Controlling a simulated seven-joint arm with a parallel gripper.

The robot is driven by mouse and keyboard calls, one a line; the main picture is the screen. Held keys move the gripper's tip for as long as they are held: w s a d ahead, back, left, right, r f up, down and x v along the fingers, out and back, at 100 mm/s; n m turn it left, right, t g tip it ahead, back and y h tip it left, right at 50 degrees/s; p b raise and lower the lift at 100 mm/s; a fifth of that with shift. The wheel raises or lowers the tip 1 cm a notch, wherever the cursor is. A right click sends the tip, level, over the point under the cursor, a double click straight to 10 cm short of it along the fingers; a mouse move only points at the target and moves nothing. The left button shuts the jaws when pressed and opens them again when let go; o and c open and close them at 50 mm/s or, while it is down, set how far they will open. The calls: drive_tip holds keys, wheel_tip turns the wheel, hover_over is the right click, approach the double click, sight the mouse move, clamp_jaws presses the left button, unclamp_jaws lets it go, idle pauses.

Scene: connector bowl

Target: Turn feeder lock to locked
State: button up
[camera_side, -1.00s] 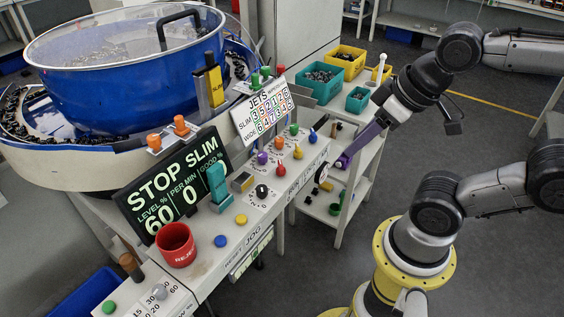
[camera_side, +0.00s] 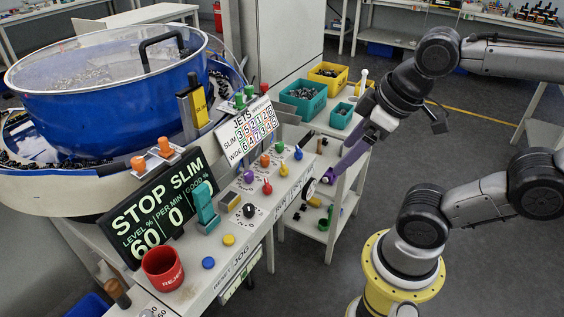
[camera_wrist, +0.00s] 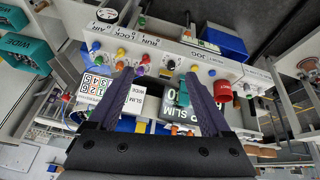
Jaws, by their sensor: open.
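The feeder lock looks to be the round white and black knob (camera_side: 310,188) on the front side of the control bench, by the RUN and LOCK lettering. It also shows in the wrist view (camera_wrist: 107,15), near the top left. Its exact setting is too small to tell. My gripper (camera_side: 331,176), with long purple fingers, hangs just right of the knob in the side view, apparently apart from it. In the wrist view my gripper (camera_wrist: 158,72) has its fingers spread with nothing held between them, and the knob lies beyond and left of them.
Coloured knobs (camera_side: 267,188) crowd the bench top beside the STOP SLIM display (camera_side: 160,210) and a red cup (camera_side: 163,268). A blue bowl feeder (camera_side: 110,105) stands behind. A shelf cart with teal (camera_side: 303,110) and yellow bins is close to my gripper.

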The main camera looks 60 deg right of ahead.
drive_tip(key=w+d+r+n+g+h, duration=0.1)
drive_tip(key=w+d+r+n+g, duration=0.1)
drive_tip(key=w+r+n, duration=0.3)
drive_tip(key=n+g+h, duration=0.2)
drive_tip(key=g, duration=0.4)
hover_over(284, 165)
drive_tip(key=w+a, duration=0.4)
drive_tip(key=w, duration=0.1)
wheel_tip(284, 165, down, 11)
drive_tip(key=x, duration=0.9)
drive_tip(key=s+x, duration=0.1)
drive_tip(key=x, duration=0.4)
drive_tip(key=shift+a, duration=0.1)
drive_tip(key=shift+r, duration=0.1)
clamp_jaws()
